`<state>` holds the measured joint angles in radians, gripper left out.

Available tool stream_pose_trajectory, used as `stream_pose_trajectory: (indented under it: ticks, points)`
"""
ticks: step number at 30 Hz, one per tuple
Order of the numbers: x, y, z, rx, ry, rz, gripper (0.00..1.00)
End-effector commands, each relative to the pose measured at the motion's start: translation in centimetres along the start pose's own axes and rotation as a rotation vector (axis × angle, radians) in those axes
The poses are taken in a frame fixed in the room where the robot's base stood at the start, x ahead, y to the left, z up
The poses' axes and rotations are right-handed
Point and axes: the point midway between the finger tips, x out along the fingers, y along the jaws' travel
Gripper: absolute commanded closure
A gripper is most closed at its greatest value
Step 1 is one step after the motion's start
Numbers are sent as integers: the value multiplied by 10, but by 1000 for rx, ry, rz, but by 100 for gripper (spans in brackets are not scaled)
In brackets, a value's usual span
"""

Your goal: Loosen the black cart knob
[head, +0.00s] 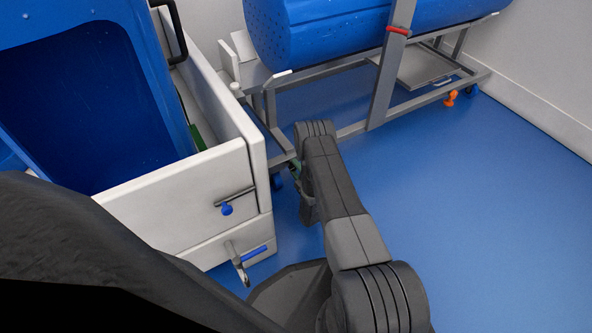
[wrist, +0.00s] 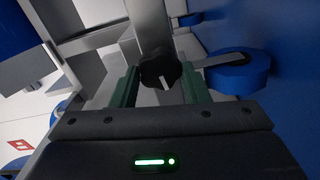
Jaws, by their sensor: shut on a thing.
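The black cart knob (wrist: 159,70) is a round, lobed knob with a pale mark on its face. It sits on the grey metal frame of the cart in the wrist view. My gripper (wrist: 160,82) has its two green fingers on either side of the knob and is shut on it. In the head view, my arm reaches down to the near left end of the cart (head: 378,80). The knob and most of my gripper are hidden there behind the arm.
A blue drum (head: 330,35) lies on the cart. A white carrier (head: 185,195) with a blue tub (head: 85,110) stands close on the left, with a blue knob and handle in front. A blue caster (wrist: 238,74) is beside my gripper. Blue floor is clear at right.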

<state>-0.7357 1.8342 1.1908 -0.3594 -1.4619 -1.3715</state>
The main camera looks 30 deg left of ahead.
Motion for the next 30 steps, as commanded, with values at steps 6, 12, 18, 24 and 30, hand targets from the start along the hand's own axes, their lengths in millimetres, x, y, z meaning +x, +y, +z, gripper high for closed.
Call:
stream_pose_trajectory:
  ticks: [6, 12, 18, 24, 30]
  points:
    - [-1, -1, 0, -20, -1, -3, 81]
    - [-1, -1, 0, -20, -2, -3, 81]
    - [-1, -1, 0, -19, -1, -2, 41]
    - [0, -1, 0, -19, -1, -1, 37]
    - [-6, 0, 0, -19, -1, -2, 37]
